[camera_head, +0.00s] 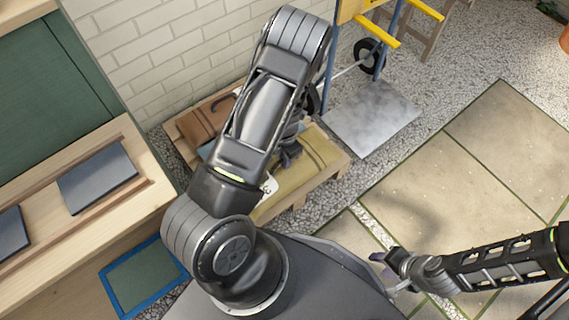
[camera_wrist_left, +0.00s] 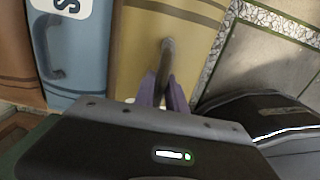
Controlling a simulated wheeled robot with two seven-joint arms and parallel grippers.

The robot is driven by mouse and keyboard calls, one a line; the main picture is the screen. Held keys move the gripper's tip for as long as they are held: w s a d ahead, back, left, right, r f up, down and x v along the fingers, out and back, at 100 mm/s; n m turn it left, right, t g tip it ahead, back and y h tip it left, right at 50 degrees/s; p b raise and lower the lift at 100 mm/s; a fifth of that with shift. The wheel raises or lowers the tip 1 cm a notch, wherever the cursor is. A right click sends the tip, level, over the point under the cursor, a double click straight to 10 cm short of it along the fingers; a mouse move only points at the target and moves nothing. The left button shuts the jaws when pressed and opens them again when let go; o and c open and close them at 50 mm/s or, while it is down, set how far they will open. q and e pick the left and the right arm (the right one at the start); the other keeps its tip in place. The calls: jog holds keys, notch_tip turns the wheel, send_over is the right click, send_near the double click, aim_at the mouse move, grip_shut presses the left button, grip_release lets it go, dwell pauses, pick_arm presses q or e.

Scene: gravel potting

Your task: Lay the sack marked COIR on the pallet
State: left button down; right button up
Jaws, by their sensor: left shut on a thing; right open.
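A tan-yellow sack (camera_head: 312,162) is at the right end of the wooden pallet (camera_head: 337,172), beside the wall. Its white label (camera_head: 269,187) is mostly hidden by my left arm, so I cannot read it. My left gripper (camera_head: 288,155) is shut on the dark handle of this sack, and the wrist view shows the handle between the fingers (camera_wrist_left: 166,88) on the sack (camera_wrist_left: 195,35). I cannot tell whether the sack is raised off the pallet. My right gripper (camera_head: 385,262) is open and empty above the paving.
A brown sack (camera_head: 204,117) and a blue sack (camera_wrist_left: 82,48), labelled with an S, lie alongside. A grey metal plate (camera_head: 372,118) and a yellow-handled cart (camera_head: 352,12) stand behind. A wooden bench (camera_head: 130,215) is at left. Paving at right is clear.

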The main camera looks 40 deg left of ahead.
pick_arm(q)
jog(key=shift+f+b, duration=0.7)
jog(key=shift+f, duration=1.05)
jog(key=shift+f, duration=0.1)
jog(key=c, duration=1.4)
grip_release()
jog(key=shift+o, duration=0.2)
notch_tip(320, 180, up, 12)
jog(key=p, duration=0.5)
